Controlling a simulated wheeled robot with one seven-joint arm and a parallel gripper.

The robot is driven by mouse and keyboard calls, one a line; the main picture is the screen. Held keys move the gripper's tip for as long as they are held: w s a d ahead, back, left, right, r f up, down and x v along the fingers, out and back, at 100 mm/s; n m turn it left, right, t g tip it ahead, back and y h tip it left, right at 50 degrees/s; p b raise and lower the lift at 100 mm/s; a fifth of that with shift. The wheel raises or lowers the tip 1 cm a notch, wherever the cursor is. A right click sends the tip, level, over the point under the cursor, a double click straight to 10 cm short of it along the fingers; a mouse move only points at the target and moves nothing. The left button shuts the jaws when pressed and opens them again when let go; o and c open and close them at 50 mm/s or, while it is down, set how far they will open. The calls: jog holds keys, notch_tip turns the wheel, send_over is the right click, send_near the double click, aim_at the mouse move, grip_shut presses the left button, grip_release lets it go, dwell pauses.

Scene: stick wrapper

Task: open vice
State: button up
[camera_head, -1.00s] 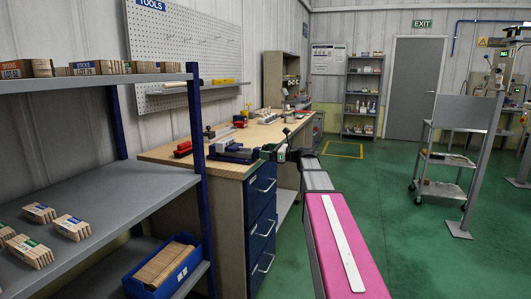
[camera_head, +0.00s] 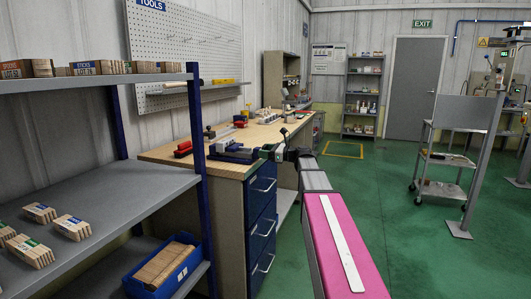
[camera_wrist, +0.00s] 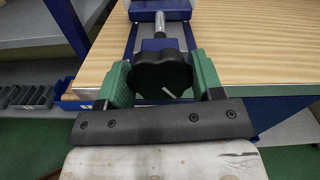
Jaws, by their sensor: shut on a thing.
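The blue vice (camera_head: 232,152) is fixed at the near corner of the wooden workbench. In the wrist view its blue body (camera_wrist: 160,8), a metal screw (camera_wrist: 162,27) and a black lobed knob (camera_wrist: 161,74) stick out over the bench edge towards me. My gripper (camera_wrist: 161,78) has green fingers, one on each side of the knob, and is shut on it. In the head view my gripper (camera_head: 269,152) is small at the bench corner. The knob is hard to make out there. The vice's far jaw is cut off in the wrist view.
The workbench (camera_head: 165,153) has blue drawers (camera_head: 262,205) below my arm. A red tool (camera_head: 183,149) lies left of the vice. A grey shelf (camera_head: 100,195) with stick bundles stands near left.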

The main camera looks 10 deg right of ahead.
jog(key=n, duration=1.8)
jog(key=shift+s+f, duration=0.1)
jog(key=n, duration=0.3)
jog(key=shift+n, duration=0.4)
jog(key=n, duration=0.3)
jog(key=shift+f+n, duration=0.1)
jog(key=shift+n, duration=2)
jog(key=o, duration=0.9)
